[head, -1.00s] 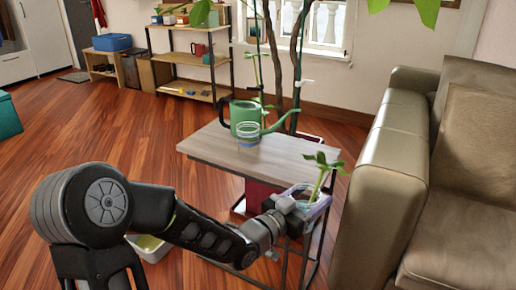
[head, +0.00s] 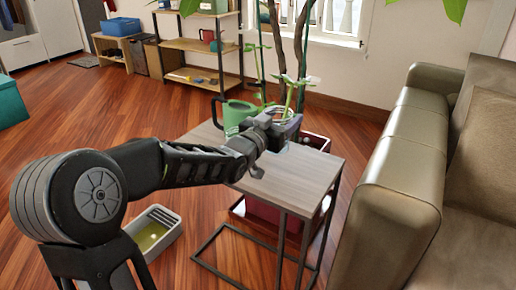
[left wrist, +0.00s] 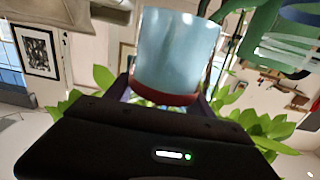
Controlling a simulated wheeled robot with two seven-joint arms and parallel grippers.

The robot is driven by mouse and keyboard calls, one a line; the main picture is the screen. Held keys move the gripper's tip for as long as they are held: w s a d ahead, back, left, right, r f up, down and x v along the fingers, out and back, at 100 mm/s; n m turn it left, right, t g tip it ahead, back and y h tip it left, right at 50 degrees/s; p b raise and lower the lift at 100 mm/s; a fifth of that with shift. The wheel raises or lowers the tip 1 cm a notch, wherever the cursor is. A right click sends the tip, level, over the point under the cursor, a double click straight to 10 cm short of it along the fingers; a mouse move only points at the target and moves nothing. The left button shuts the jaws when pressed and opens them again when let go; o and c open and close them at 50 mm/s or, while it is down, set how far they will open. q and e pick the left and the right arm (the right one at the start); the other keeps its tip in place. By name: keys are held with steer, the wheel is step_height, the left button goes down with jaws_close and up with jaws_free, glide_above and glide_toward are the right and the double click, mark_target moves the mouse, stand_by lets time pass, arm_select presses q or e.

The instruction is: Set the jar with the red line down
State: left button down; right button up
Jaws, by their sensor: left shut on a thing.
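The jar with the red line shows large in the left wrist view (left wrist: 178,48), a pale translucent cup with a red band at its rim end. A leafy cutting (head: 290,88) stands up out of it. My left gripper (head: 282,122) is shut on this jar, over the far part of the small wood-topped table (head: 300,178). In the head view the gripper hides most of the jar, and I cannot tell whether its base touches the tabletop. My right gripper is not in view.
A green watering can (head: 236,112) stands just left of the gripper, close to it. A blue-rimmed jar (left wrist: 302,14) shows beside the can in the wrist view. The near tabletop is clear. A sofa (head: 395,190) stands at right, a tub (head: 155,232) on the floor.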

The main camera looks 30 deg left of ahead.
arm_select(q)
steer(key=shift+w+a+r, duration=0.1)
steer(key=shift+a+r, duration=0.1)
steer(key=shift+r, duration=0.1)
steer(key=shift+f, duration=0.1)
steer(key=shift+f+b, duration=0.8)
steer(key=shift+f, duration=1.6)
steer(key=shift+f+b, duration=0.8)
steer(key=shift+f, duration=1.75)
